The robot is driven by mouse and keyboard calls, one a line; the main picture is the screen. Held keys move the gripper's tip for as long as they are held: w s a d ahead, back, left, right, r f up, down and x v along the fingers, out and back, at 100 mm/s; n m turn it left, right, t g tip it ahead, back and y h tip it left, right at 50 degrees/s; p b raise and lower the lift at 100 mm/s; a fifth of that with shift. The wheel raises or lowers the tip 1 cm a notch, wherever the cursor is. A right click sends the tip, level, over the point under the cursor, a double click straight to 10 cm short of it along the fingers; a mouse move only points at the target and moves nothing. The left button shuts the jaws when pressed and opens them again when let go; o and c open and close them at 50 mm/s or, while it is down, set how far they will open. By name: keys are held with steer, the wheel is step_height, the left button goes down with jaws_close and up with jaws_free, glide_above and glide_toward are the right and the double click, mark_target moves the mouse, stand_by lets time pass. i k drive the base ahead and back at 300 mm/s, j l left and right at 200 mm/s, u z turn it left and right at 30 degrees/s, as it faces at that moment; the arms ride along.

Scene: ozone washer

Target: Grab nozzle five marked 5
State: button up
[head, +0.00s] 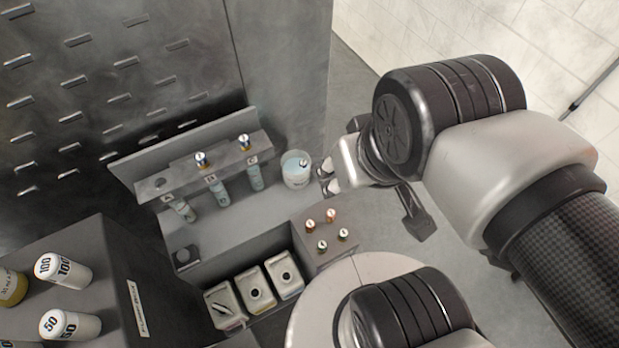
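Several small nozzle-like pieces stand upright on a grey block at the centre: a copper-toned one (331,215), a second reddish one (310,226), and greenish or pale ones (343,235) nearer the front. Their markings are too small to read, so I cannot tell which is marked 5. My gripper (326,177) is above and behind this block, right beside a white cup. Its two fingertips look apart, with nothing visible between them.
The white cup (296,170) holds bluish liquid and a small metallic piece. A grey rack (222,168) holds three tubes at the left. White bottles marked 100 (64,270) and 50 (70,325) stand lower left. A dark panel rises behind.

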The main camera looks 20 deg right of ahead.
mark_target(343, 233)
steer(key=k+l+z, duration=0.1)
steer(key=k, duration=0.3)
steer(key=i+l+u, duration=0.2)
steer(key=l, duration=0.35)
steer(key=l+u, duration=0.2)
steer(key=l, duration=0.3)
steer(key=i+l+u, duration=0.1)
steer(key=l+u, duration=0.15)
steer(key=l, duration=0.35)
